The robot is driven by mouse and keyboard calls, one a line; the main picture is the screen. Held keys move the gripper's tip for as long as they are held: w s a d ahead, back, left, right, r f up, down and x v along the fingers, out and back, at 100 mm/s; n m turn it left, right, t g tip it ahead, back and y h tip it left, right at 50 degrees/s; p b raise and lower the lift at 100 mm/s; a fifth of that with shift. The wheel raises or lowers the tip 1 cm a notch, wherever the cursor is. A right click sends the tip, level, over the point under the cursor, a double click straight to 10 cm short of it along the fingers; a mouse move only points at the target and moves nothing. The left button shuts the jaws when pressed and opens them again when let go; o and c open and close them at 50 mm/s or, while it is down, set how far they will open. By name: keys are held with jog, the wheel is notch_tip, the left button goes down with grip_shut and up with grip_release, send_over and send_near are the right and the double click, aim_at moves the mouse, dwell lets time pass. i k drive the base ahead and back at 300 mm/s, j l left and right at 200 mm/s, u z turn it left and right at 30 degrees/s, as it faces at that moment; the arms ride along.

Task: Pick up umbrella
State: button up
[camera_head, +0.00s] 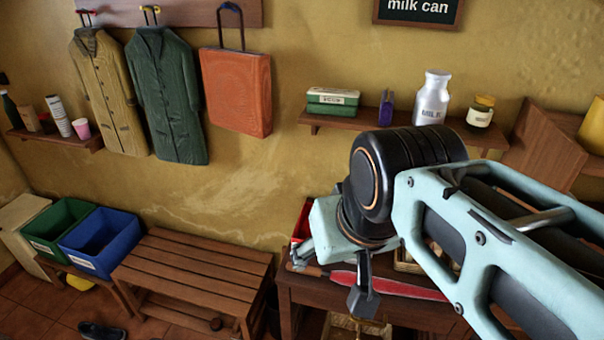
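A long, slim red object that looks like a folded umbrella (405,287) lies on the dark wooden table (310,291) at the lower centre. Its left part runs behind my gripper. My gripper (331,282) points down over the table, close to the left part of the umbrella. Its two fingers are spread apart, one at the left and one nearer the camera in front of the umbrella. I see nothing held between them. I cannot tell whether a finger touches the umbrella. My arm hides part of the table to the right.
A slatted wooden bench (195,275) stands left of the table, with green (55,225) and blue (100,240) bins beyond. A wall shelf (345,122) above holds a box, a milk can (433,98) and a jar. Coats and an orange bag (236,92) hang at left.

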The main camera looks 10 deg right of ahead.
aim_at(344, 277)
jog(key=l+z, duration=0.3)
jog(key=z, duration=0.15)
jog(key=j+z, duration=0.25)
jog(key=l+u, duration=0.2)
jog(key=i+l+u, duration=0.15)
jog(key=u, duration=0.2)
jog(key=i+l+u, duration=0.1)
jog(key=u, duration=0.25)
